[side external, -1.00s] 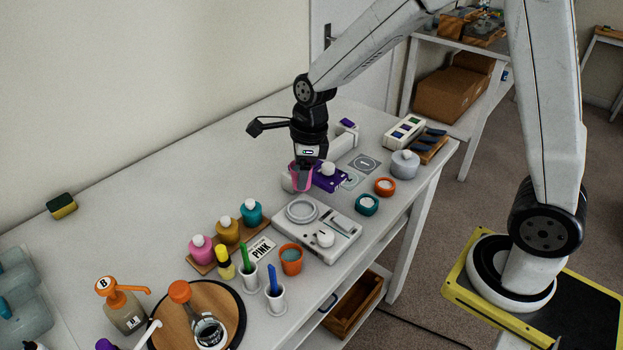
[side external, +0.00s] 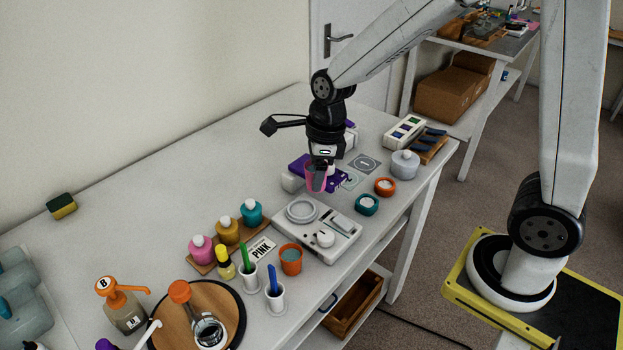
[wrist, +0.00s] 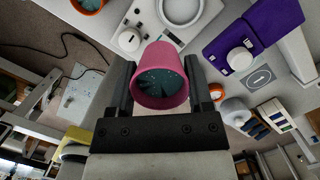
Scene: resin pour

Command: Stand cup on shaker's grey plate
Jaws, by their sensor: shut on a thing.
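A pink cup (side external: 315,178) with dark teal speckled contents is held upright in my gripper (side external: 319,171). In the wrist view the cup (wrist: 161,76) sits between the two dark fingers of my gripper (wrist: 160,78), which are shut on it. The white shaker (side external: 343,233) has a round grey plate (side external: 301,210), a white knob and a slot. In the side view the cup is above and behind the plate, apart from it.
A purple device (side external: 299,166) is behind the cup. An orange cup (side external: 291,259) stands in front of the shaker. Teal (side external: 367,205) and orange (side external: 385,187) round pots and a grey jar (side external: 404,165) are to the right. Several small bottles stand on a wooden board at left.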

